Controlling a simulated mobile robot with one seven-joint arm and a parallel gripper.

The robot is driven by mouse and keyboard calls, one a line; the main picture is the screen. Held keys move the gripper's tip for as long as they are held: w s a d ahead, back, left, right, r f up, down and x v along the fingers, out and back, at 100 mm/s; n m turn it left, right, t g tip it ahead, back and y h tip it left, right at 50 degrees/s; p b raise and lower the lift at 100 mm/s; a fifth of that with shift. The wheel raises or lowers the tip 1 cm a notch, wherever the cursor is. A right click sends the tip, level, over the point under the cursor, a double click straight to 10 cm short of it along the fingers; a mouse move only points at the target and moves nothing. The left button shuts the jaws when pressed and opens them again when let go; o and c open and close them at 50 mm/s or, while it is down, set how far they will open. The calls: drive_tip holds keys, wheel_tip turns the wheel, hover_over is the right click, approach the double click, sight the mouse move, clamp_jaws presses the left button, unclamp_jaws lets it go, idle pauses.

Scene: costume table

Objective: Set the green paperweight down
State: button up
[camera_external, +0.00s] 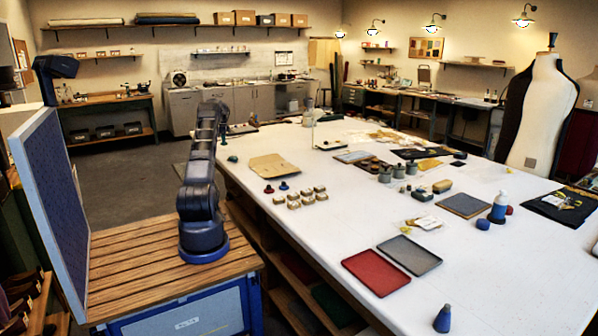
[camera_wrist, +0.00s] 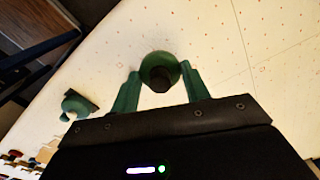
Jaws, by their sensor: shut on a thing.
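My gripper (camera_wrist: 160,80) is shut on the green paperweight (camera_wrist: 160,66), a round dark green piece with a dark knob, seen from above in the wrist view. The fingers stand on either side of it. Pale dotted table surface shows behind it; I cannot tell whether it touches the table. In the outside view my gripper is small beyond the arm, and the held piece cannot be made out clearly. A second green piece (camera_wrist: 77,104) sits apart to the left in the wrist view; a small green piece also shows near the table's left edge in the outside view (camera_external: 232,158).
The white table (camera_external: 330,210) carries a brown folder (camera_external: 273,167), several small beige blocks (camera_external: 300,199), a red knobbed piece (camera_external: 268,189) and a blue one (camera_external: 283,186). Red (camera_external: 376,272) and grey (camera_external: 409,255) trays lie nearer. Bare table lies between the folder and the middle clutter.

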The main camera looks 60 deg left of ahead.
drive_tip(key=shift+f, duration=2)
drive_tip(key=shift+f, duration=0.2)
drive_tip(key=o, duration=1.2)
wheel_tip(320, 180, up, 12)
drive_tip(key=shift+r, duration=0.15)
